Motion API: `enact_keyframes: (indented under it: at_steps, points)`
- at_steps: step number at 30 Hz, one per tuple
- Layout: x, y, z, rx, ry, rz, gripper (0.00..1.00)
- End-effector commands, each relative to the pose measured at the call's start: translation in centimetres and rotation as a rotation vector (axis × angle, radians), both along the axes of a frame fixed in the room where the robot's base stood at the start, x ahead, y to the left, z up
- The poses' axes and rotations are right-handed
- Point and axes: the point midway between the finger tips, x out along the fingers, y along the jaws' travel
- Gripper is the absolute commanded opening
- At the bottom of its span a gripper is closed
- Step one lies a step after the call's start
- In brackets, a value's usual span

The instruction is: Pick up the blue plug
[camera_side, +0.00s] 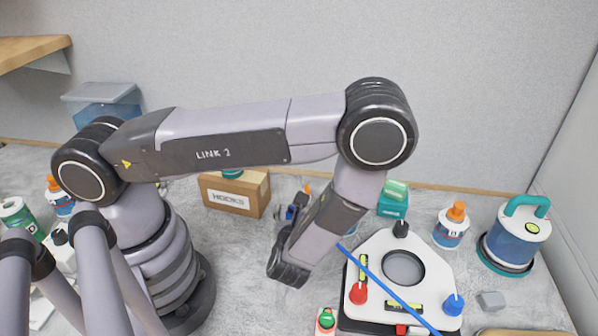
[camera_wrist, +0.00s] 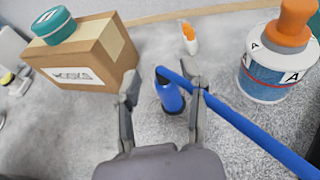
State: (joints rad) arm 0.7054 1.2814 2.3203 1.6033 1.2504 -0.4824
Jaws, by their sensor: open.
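The blue plug (camera_wrist: 170,97) looks like a short upright blue cylinder with a dark top, seen in the wrist view. My gripper (camera_wrist: 164,84) is open, with one finger on each side of the plug; a gap shows on the left. I cannot tell whether the right finger touches it. A long straight blue rod or cord (camera_wrist: 255,132) runs from the plug's top to the lower right, crossing the right finger; I cannot tell whether it joins the plug. In the side view my forearm largely hides the gripper, and a small blue patch (camera_side: 291,212) shows beside it.
An orange-capped bottle (camera_wrist: 272,78) stands right. A white three-knob plate (camera_side: 385,308) lies right of the arm in the side view.

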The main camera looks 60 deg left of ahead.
Motion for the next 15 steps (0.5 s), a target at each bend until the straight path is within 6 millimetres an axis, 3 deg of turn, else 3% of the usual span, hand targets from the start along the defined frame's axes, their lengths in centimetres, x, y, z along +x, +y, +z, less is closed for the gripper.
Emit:
enact_keyframes:
  at_steps: [4, 11, 15]
  points:
    - [0.85, 1.24, -0.51, 0.0, 0.0, 0.001, 0.43]
    - [0.99, 1.32, -0.55, -0.001, -0.001, -0.001, 0.43]
    - [0.98, 1.31, -0.55, -0.001, -0.001, -0.001, 0.28]
